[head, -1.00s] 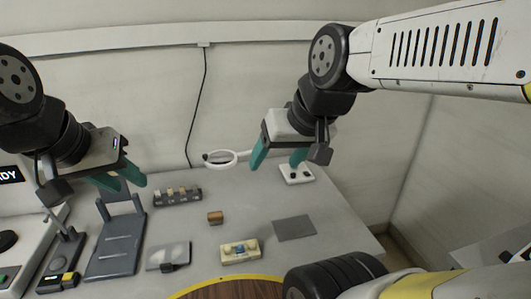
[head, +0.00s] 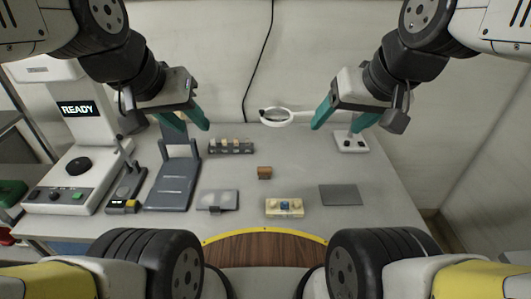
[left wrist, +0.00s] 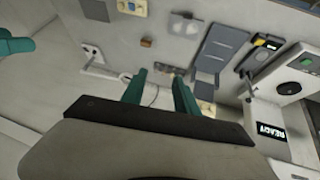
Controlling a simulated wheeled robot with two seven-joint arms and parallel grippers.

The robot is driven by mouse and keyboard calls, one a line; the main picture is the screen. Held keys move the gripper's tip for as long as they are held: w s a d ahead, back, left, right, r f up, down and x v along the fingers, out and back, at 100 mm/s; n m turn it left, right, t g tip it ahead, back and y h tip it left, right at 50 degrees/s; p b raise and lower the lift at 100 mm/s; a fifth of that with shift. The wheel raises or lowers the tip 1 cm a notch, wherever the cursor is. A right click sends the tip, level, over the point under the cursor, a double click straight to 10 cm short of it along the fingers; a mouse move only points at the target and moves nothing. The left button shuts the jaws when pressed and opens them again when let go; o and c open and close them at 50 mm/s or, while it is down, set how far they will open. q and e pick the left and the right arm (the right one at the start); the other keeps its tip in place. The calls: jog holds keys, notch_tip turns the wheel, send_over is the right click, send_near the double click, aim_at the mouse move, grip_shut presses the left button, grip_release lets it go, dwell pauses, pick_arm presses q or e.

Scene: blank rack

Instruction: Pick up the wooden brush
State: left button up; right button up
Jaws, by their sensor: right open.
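A small brown wooden block (head: 264,172), probably the wooden brush, lies on the middle of the grey table. It also shows in the left wrist view (left wrist: 146,42); bristles cannot be made out. My left gripper (head: 190,118) is open and empty, above the back left of the table, up and left of the block. Its two green fingers also stand apart in the left wrist view (left wrist: 159,90). My right gripper (head: 343,117) is open and empty, above the back right near the magnifier. Neither gripper touches the block.
Around the block are a rack (head: 231,147) with several small pieces, a cream tray (head: 272,210), a grey mat (head: 340,195), a metal plate (head: 216,200) and a dark stand (head: 171,190). A magnifier (head: 275,117) stands behind, a READY machine (head: 80,130) at left.

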dwell(0.4)
pick_arm(q)
jog(key=o, duration=0.6)
jog(key=shift+w, duration=0.25)
jog(key=shift+o, duration=1)
jog(key=w+d+f+g, duration=0.1)
jog(key=w+d+f, duration=0.1)
jog(key=w, duration=0.3)
jog(key=w+d+f+g, duration=0.1)
jog(key=w+d+f, duration=0.1)
jog(key=w, duration=0.3)
jog(key=shift+w+f+g, duration=0.3)
jog(key=shift+w+g, duration=0.1)
jog(key=g+y, duration=0.2)
jog(key=g, duration=0.1)
send_over(265, 168)
jog(key=shift+n, duration=0.3)
jog(key=f, duration=2)
jog(key=shift+s+a, duration=0.1)
jog(key=shift+a, duration=0.15)
jog(key=shift+d+f, duration=0.15)
jog(key=shift+f, duration=4.2)
